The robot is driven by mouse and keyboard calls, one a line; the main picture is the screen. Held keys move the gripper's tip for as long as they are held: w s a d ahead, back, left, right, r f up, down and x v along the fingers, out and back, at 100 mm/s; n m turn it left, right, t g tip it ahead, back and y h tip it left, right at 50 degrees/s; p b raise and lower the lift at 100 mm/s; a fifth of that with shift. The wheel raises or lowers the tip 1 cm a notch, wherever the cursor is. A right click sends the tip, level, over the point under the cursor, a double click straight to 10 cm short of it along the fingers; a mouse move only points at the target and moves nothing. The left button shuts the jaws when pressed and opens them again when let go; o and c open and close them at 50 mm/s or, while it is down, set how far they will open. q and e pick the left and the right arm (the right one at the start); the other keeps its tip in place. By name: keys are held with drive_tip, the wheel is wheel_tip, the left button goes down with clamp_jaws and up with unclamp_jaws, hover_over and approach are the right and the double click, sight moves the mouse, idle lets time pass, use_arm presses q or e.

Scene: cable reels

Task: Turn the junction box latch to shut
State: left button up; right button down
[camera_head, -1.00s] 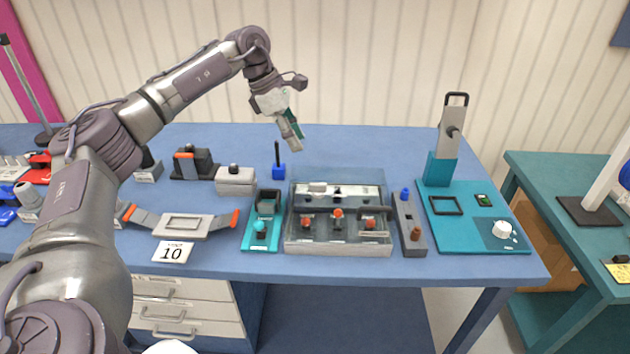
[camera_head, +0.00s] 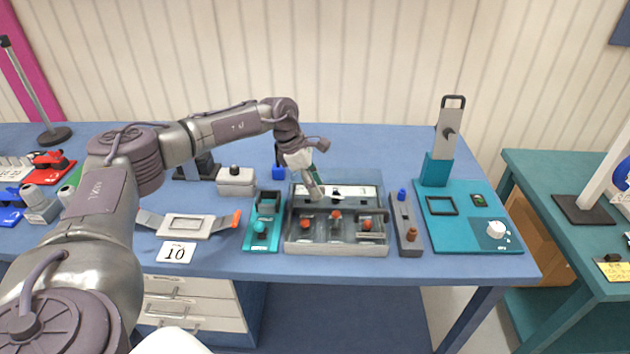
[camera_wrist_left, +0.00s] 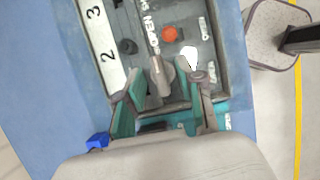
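The junction box (camera_head: 290,240) is a grey open-topped box with a pale strip along its back and several orange-red knobs inside. In the left wrist view, the box (camera_wrist_left: 235,60) shows a strip numbered 2 and 3, lettering that seems to read OPEN and an orange knob (camera_wrist_left: 170,34). A grey lever, seemingly the latch (camera_wrist_left: 160,72), lies between the fingertips of my left gripper (camera_wrist_left: 166,82); I cannot tell whether they touch it. The left gripper (camera_head: 316,190) is open and points down over the box's back left part. The latch is hidden in the head view. My right gripper is not in view.
A teal fixture (camera_head: 262,240) stands left of the box and a grey block (camera_head: 405,225) right of it. Further right is a teal panel (camera_head: 465,240) with an upright handle. A blue holder (camera_head: 278,172) stands behind the box. Bare table lies behind, to the right.

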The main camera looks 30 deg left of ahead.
use_arm(q)
clamp_jaws()
